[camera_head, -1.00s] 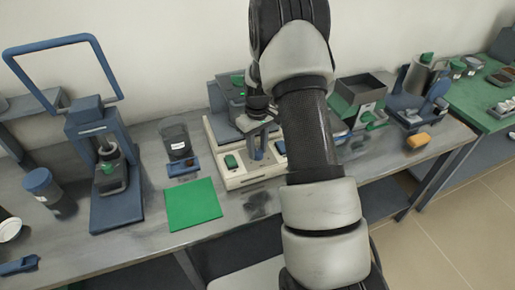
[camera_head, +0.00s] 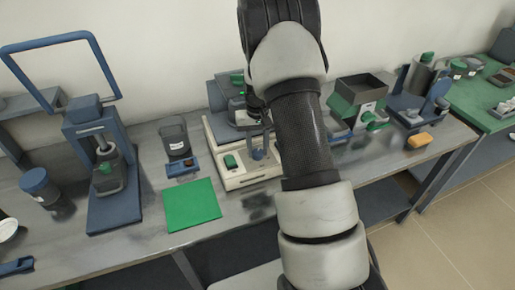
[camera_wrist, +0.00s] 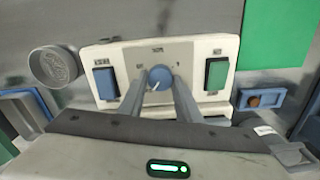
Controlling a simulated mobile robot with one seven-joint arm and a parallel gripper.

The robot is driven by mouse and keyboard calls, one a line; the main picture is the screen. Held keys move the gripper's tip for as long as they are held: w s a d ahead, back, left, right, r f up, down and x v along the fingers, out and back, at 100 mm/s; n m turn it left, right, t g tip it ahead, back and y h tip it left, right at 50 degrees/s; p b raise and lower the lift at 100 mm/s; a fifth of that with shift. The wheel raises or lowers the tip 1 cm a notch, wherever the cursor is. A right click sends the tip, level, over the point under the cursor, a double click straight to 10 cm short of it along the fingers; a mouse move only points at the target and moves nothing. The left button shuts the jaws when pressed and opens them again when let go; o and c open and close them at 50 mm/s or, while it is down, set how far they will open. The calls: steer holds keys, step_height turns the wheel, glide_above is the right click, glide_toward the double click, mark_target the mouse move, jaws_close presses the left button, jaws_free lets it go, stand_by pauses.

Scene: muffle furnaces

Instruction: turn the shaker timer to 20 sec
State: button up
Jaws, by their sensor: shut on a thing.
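The shaker is a white-based machine (camera_head: 236,178) on the bench, partly hidden behind my arm in the head view. In the wrist view its white front panel (camera_wrist: 125,62) shows a round blue timer knob (camera_wrist: 159,78) with a pale pointer line aimed down and to the left. Small markings surround the knob and are too small to read surely. A blue switch (camera_wrist: 105,83) is left of the knob and a green switch (camera_wrist: 216,74) right of it. My gripper (camera_wrist: 160,88) is shut on the knob, with one finger on each side.
A green mat (camera_head: 192,204) lies on the bench left of the shaker. A dark cup (camera_head: 175,138) and a small blue block (camera_head: 181,167) stand behind it. A blue press (camera_head: 98,160) stands further left. A round grey cap (camera_wrist: 55,66) is beside the panel in the wrist view.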

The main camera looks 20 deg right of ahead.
mark_target(258, 151)
stand_by(0.4)
steer(key=o, duration=1.1)
steer(key=shift+c, duration=0.2)
step_height(258, 151, up, 18)
steer(key=shift+f+p, duration=0.25)
steer(key=shift+p, duration=0.05)
